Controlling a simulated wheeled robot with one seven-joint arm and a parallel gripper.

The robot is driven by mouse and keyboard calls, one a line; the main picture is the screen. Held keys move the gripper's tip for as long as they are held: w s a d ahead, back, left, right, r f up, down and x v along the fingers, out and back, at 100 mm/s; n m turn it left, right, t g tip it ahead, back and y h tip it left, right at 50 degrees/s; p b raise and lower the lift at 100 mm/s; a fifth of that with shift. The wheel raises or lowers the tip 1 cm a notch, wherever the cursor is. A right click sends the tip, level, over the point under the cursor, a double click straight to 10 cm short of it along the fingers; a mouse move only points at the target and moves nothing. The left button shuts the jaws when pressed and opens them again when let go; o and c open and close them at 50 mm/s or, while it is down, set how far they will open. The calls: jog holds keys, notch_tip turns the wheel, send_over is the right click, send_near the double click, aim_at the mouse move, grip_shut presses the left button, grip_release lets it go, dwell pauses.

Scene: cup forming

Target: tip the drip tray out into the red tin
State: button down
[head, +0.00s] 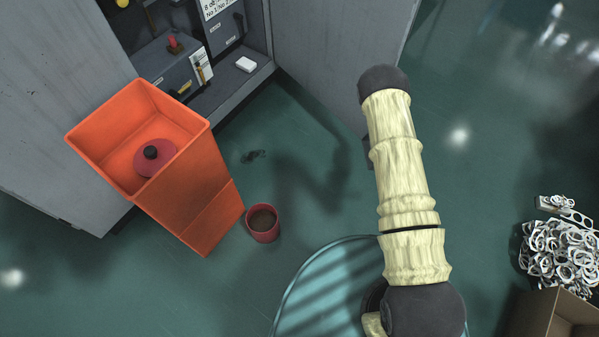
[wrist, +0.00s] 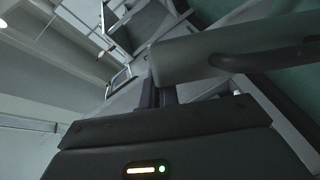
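The red tin (head: 263,236) stands upright on the green floor in the head view, right of the orange bin, with brown contents inside. I cannot pick out the drip tray for certain. The fingers are mostly hidden. In the head view my arm's upper links hide the gripper.
A tall orange bin (head: 185,200) stands left of the tin, with a red black-knobbed disc (head: 155,158) inside. An open grey cabinet (head: 330,45) is behind. A heap of pale rings (head: 560,250) and a cardboard box (head: 540,315) lie at right. Dark spots (head: 253,156) mark the floor.

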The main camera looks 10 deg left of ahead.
dwell(0.3)
jog(key=s+a+f+n+g+y+b, duration=0.1)
jog(key=s+a+f+y+b, duration=0.3)
jog(key=a, duration=0.6)
jog(key=s+a+f+n+g+y+b, duration=0.2)
jog(key=s+a+f+g+y+b, duration=0.2)
jog(key=a, duration=0.6)
jog(key=s+a+f+n+g+y+b, duration=0.1)
jog(key=s+a+f+g+y+b, duration=0.2)
jog(key=a, duration=0.7)
notch_tip(320, 180, down, 3)
jog(key=shift+s+f+n+y+b, duration=0.15)
jog(key=shift+s+n+y+b, duration=0.35)
jog(key=shift+s+b, duration=0.7)
jog(key=shift+a, duration=0.1)
jog(key=w+d+f+m+g+b, duration=0.1)
jog(key=w+f+m+g+b, duration=0.2)
jog(key=f+m+b, duration=0.1)
jog(key=shift+d+f+m+y, duration=0.15)
jog(key=shift+f+m+y, duration=0.25)
jog(key=shift+f+m, duration=0.3)
